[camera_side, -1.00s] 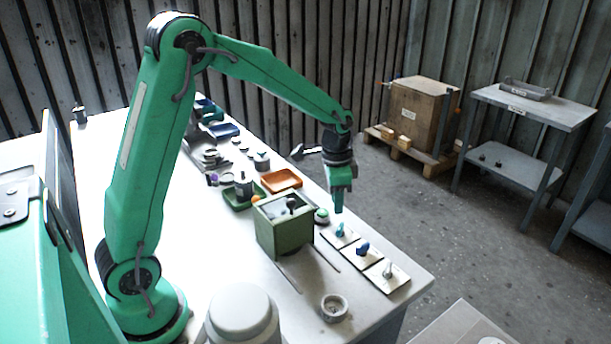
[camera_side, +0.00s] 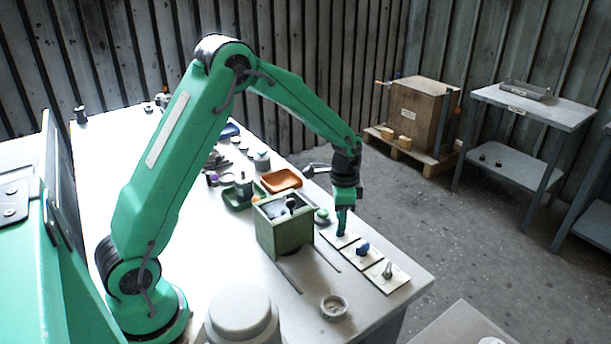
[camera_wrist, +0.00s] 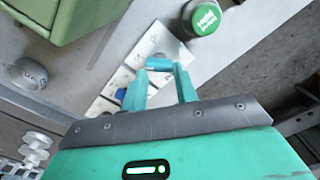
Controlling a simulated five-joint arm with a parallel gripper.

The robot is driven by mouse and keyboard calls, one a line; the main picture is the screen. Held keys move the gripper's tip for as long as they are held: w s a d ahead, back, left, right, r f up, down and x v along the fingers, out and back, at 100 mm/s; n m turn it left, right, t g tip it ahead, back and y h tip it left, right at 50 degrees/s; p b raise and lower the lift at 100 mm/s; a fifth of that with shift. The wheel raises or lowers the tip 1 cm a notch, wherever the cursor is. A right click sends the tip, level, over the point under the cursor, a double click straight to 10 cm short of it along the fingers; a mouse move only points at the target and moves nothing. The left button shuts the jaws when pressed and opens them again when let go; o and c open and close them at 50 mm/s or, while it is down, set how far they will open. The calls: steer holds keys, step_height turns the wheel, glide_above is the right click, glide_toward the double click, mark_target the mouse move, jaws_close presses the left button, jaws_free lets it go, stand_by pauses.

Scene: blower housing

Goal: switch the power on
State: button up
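Three pale plates with rotary knobs lie in a row along the table's right edge. The farthest plate (camera_side: 328,234) has a teal knob, which shows in the wrist view (camera_wrist: 158,63). The middle plate has a blue knob (camera_side: 362,248), the nearest a grey knob (camera_side: 388,270). A round green button (camera_wrist: 205,18) with white lettering, not clearly legible, sits beside the far plate; it also shows in the side view (camera_side: 322,214). My gripper (camera_side: 342,232) points down over the farthest plate, open, its fingertips around the teal knob. Contact cannot be told.
The open-topped green housing (camera_side: 283,236) stands left of the plates. A grey ring-shaped part (camera_side: 333,308) lies near the front edge. An orange tray (camera_side: 281,180) and a green tray (camera_side: 240,198) are behind the housing. The table right of the ring is clear.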

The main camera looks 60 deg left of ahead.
steer(key=shift+f, duration=0.7)
steer(key=shift+s+f+n, duration=0.1)
steer(key=shift+n, duration=1.1)
steer(key=n, duration=0.6)
steer(key=shift+n, duration=0.4)
steer(key=n, duration=0.5)
steer(key=shift+f, duration=0.5)
jaws_close()
